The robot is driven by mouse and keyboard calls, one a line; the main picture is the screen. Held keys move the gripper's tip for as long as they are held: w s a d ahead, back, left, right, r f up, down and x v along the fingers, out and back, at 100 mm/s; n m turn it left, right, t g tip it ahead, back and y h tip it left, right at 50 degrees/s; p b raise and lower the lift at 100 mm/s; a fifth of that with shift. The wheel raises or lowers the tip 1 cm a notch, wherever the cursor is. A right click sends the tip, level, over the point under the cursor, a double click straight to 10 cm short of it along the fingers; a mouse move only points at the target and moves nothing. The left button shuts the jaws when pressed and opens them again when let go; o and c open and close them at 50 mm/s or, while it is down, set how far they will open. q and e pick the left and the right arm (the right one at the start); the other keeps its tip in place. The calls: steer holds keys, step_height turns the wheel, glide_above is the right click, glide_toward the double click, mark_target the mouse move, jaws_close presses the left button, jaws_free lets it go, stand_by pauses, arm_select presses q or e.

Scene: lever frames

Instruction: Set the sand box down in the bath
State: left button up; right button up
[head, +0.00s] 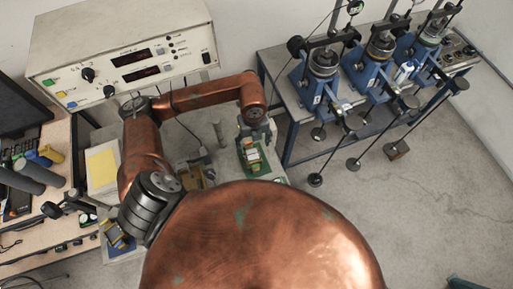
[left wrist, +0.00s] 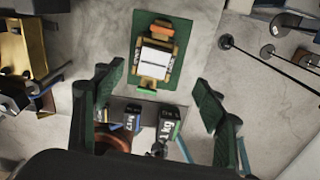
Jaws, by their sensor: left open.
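My left gripper (head: 251,136) hangs over the bench, just above a green mat (head: 262,164). In the left wrist view its two dark green fingers (left wrist: 158,90) are wide apart with nothing between them. On the green mat (left wrist: 177,75) lies a small brass-coloured box with a white top (left wrist: 156,58) and an orange piece at one end. It is probably the sand box, apart from the fingers. A larger brass-coloured assembly (head: 196,177) stands left of the mat and shows in the left wrist view (left wrist: 22,55). I cannot tell whether it is the bath. My right gripper is out of view.
A grey post (head: 219,133) stands behind the mat. Dark weights (left wrist: 166,126) sit near the gripper in the left wrist view. A white control unit (head: 125,55) stands at the back left. Blue lever frames (head: 320,85) stand on a table at the right, with open floor before them.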

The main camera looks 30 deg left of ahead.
mark_target(252, 154)
arm_select(q)
steer(key=shift+s+f, duration=0.1)
steer(key=shift+f, duration=0.1)
steer(key=f, duration=0.1)
steer(key=b, duration=0.1)
steer(key=f+b, duration=0.1)
steer(key=shift+s+a+f, duration=0.25)
steer(key=shift+s+f, duration=0.1)
steer(key=shift+s, duration=0.05)
step_height(252, 154, down, 4)
steer(key=shift+s+r+b, duration=0.1)
steer(key=shift+b, duration=1.15)
step_height(252, 154, down, 3)
steer(key=shift+r+b, duration=0.1)
steer(key=shift+b, duration=0.95)
steer(key=shift+f, duration=0.35)
steer(key=shift+f+b, duration=0.2)
steer(key=shift+b, duration=0.2)
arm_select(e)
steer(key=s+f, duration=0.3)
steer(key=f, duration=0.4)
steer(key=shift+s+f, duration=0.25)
arm_select(q)
steer(key=shift+c, duration=0.2)
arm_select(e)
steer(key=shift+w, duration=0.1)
